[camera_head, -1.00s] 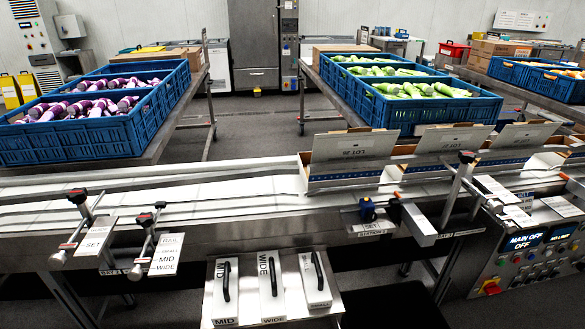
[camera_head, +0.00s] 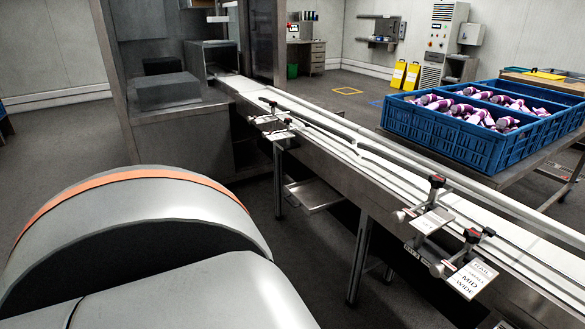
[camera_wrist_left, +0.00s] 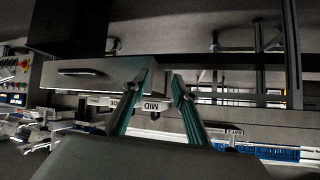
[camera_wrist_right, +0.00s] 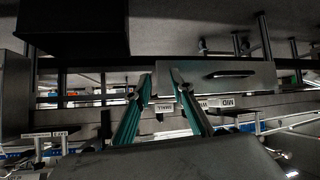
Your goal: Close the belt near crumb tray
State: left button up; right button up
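The white conveyor belt (camera_head: 390,172) runs from a grey metal machine at the far left toward the lower right in the head view. A shallow metal tray (camera_head: 316,194) hangs under its far part; I see no label on it. Rail clamps (camera_head: 268,122) sit along the belt's far near-side edge. Neither gripper shows in the head view. My left gripper (camera_wrist_left: 162,73) is open and empty in its wrist view, with a MID label (camera_wrist_left: 155,105) behind its fingers. My right gripper (camera_wrist_right: 161,74) is open and empty in its wrist view, beside a handled grey block (camera_wrist_right: 228,76).
More clamps (camera_head: 430,212) with a MID/WIDE card (camera_head: 470,280) stick out from the belt's near side. A blue crate (camera_head: 440,140) of purple-white items stands on a table behind it. Belt legs (camera_head: 357,255) reach the floor.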

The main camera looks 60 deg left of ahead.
aim_at(313, 195)
jog(key=k+j+u, duration=0.1)
jog(key=k+u, duration=0.4)
jog(key=l+u, duration=0.1)
jog(key=u, duration=1.35)
jog(key=k+l, duration=0.1)
jog(key=l, duration=0.3)
jog(key=k+l+u, duration=0.1)
jog(key=l, duration=0.35)
jog(key=i+u, duration=0.15)
jog(key=i+j+z, duration=0.15)
jog(key=i, duration=0.25)
jog(key=i+j+z, duration=0.1)
jog(key=i, duration=0.25)
jog(key=i+j+z, duration=0.15)
jog(key=i+j, duration=0.15)
jog(key=i+j+z, duration=0.3)
jog(key=i+z, duration=0.15)
